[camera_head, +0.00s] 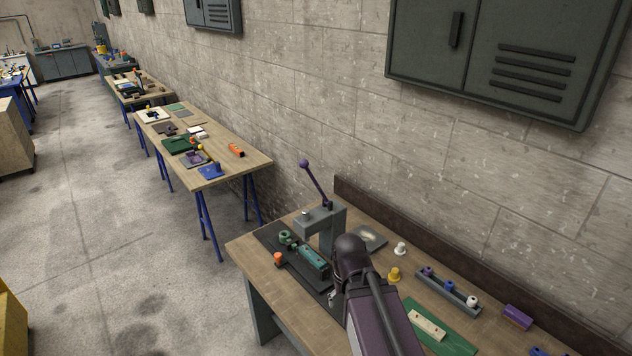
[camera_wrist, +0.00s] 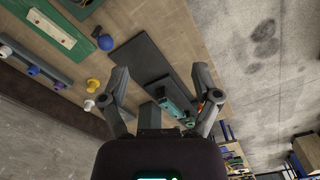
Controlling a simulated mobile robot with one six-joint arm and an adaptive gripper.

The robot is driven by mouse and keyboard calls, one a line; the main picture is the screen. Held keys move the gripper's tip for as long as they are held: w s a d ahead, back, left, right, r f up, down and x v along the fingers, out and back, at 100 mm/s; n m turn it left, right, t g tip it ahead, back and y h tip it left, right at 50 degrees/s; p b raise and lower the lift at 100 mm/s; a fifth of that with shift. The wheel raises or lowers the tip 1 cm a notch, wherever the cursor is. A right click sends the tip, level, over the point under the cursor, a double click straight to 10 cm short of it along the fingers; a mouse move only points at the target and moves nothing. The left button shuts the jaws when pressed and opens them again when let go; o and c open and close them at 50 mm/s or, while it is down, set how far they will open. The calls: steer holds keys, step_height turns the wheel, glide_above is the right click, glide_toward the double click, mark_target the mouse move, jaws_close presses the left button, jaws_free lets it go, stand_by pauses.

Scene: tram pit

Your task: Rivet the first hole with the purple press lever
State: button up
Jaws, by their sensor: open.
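The grey rivet press (camera_head: 328,225) stands on the bench behind my arm. Its purple lever (camera_head: 316,184) is raised and leans up to the left, ending in a purple ball. A teal block (camera_head: 314,257) lies on the dark plate (camera_head: 270,237) in front of the press; it also shows in the wrist view (camera_wrist: 172,96). Its holes are too small to make out. My gripper (camera_wrist: 161,72) is open, with nothing seen between its fingers, above the bench. In the head view my arm largely hides it. The lever is not seen in the wrist view.
A rack (camera_head: 447,291) with purple, blue and white pieces stands at the right, near a yellow piece (camera_head: 393,275) and a white piece (camera_head: 400,248). A pale strip (camera_head: 427,323) lies on a green mat (camera_head: 452,341). An orange knob (camera_head: 278,258) is left of the teal block. The wall closes off the back.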

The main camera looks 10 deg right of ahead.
steer(key=shift+c, duration=0.2)
steer(key=c, duration=0.3)
steer(key=shift+w, duration=0.2)
steer(key=c, duration=0.4)
steer(key=shift+w+a, duration=0.15)
steer(key=shift+w, duration=0.25)
steer(key=c, duration=0.4)
steer(key=w+a+r+m+t+y, duration=0.1)
steer(key=w+y, duration=0.4)
steer(key=w, duration=0.5)
steer(key=shift+w+a+r, duration=0.15)
steer(key=shift+w+a, duration=0.15)
steer(key=shift+w, duration=0.1)
steer(key=w+d+r+m+t+y, duration=0.2)
steer(key=w+d+r+t+y, duration=0.1)
steer(key=w, duration=0.5)
steer(key=w+d+r+m+t+y+b, duration=0.1)
steer(key=w+d+r+m+t+y, duration=0.1)
steer(key=w+d+r, duration=0.4)
steer(key=w+d+r+m+t+y, duration=0.2)
steer(key=w+d+r+t+y, duration=0.2)
steer(key=w, duration=0.8)
step_height(320, 180, up, 3)
steer(key=shift+d+f+y+b, duration=0.1)
steer(key=shift+d+y+b, duration=0.25)
steer(key=shift+y, duration=0.15)
